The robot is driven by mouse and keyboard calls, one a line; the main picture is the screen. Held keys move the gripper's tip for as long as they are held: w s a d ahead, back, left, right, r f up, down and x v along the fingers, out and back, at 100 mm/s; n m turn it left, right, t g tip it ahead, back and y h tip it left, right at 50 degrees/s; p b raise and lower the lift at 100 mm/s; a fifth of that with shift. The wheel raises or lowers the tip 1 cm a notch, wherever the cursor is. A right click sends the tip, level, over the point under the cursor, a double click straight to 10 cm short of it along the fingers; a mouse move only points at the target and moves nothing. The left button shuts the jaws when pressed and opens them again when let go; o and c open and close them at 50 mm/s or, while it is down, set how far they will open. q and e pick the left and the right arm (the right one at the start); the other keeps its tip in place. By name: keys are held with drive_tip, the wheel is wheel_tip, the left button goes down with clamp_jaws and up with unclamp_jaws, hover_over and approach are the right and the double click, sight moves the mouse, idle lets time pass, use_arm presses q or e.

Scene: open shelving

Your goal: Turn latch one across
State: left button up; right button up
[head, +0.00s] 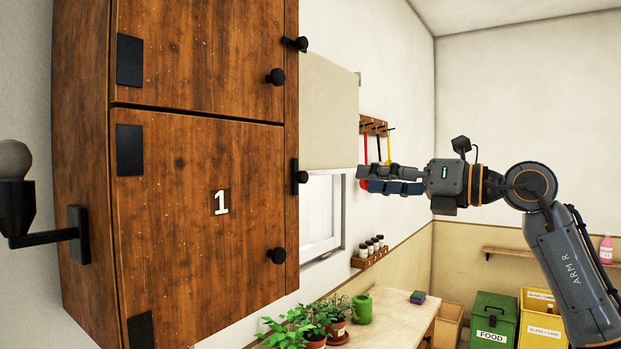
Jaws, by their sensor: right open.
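The wooden cabinet's lower door (180,240) bears a white number 1 and looks closed. Latch one (298,177) is a small black piece on the cabinet's right frame strip beside this door. Its bar looks upright, along the strip and clear of the door. A round black knob (277,256) sits low on the door's right side. My right gripper (362,178) is open and empty, to the right of the latch and apart from it, its fingers pointing left towards the cabinet. My left gripper is not in view.
An upper door (200,55) has its own black latch (295,43), which reaches left towards that door. A wall lamp (15,185) is at the left. Potted plants (300,325) stand on a table below. Bins (494,318) are at the lower right. Space between gripper and cabinet looks free.

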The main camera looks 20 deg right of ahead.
sight(306, 177)
drive_tip(key=p+x, duration=0.5)
drive_tip(key=x, duration=0.7)
drive_tip(key=shift+w+a+p, duration=0.15)
drive_tip(key=shift+w+p, duration=0.1)
drive_tip(key=shift+p, duration=0.1)
drive_tip(key=shift+w+a+f, duration=0.15)
drive_tip(key=shift+w+a, duration=0.25)
drive_tip(key=shift+w, duration=0.1)
clamp_jaws()
